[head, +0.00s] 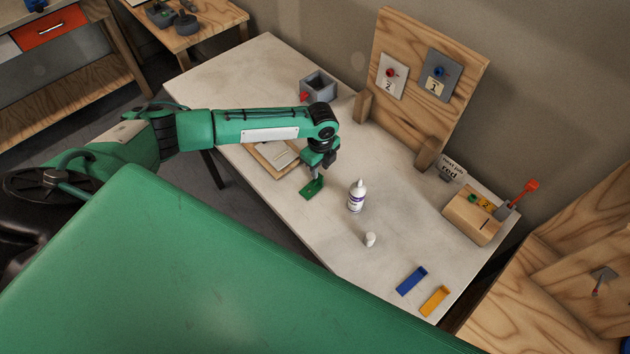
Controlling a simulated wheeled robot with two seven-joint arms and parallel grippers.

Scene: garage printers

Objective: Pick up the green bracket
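The green bracket (311,190) is in the middle of the head view, near the front edge of the pale table, left of the white bottle. My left gripper (319,172) points down right at the bracket's far end. The fingers are small and dark here, and I cannot tell whether they are closed on it or only close above it. I also cannot tell whether the bracket touches the table. My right gripper is not in view.
A white bottle (357,196) and a small white cap (370,239) stand right of the bracket. A blue bracket (411,281) and an orange bracket (435,301) lie front right.

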